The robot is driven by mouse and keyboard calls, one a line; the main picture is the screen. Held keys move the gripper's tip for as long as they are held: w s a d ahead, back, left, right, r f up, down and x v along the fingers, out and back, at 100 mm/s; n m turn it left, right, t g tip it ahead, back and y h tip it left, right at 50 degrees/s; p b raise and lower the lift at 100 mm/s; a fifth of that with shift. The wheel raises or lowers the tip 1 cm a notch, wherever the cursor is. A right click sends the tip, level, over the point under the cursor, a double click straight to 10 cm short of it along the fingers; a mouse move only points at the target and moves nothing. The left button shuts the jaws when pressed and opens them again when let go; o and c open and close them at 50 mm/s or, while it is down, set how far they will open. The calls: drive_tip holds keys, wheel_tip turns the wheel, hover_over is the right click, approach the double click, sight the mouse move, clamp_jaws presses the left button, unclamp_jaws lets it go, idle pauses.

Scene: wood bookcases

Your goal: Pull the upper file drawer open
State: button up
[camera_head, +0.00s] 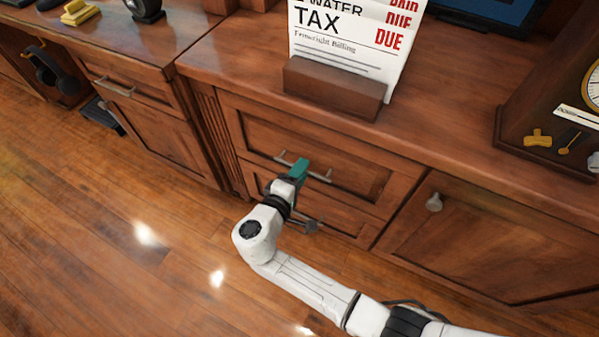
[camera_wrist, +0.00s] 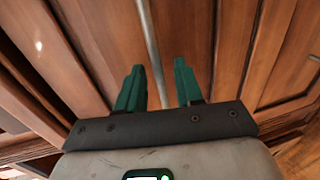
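The upper file drawer (camera_head: 262,132) is a brown wood front in the bookcase, and it looks shut, level with the frame around it. Its grey bar handle (camera_head: 318,175) runs along the front, and my gripper partly covers it. My gripper (camera_head: 299,166) with teal fingers is at this handle. In the wrist view the gripper (camera_wrist: 158,82) has its two fingers apart, and the handle bar (camera_wrist: 149,35) runs between them. I see gaps on both sides of the bar, so the fingers do not look closed on it.
The lower drawer (camera_head: 340,222) with its own handle sits just below, partly behind my arm. A cabinet door (camera_head: 490,235) with a knob (camera_head: 434,202) is to the right. A bill holder (camera_head: 333,88) stands on the top above. The wood floor (camera_head: 110,230) at left is clear.

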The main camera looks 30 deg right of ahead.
drive_tip(key=shift+c, duration=0.5)
clamp_jaws()
idle(0.9)
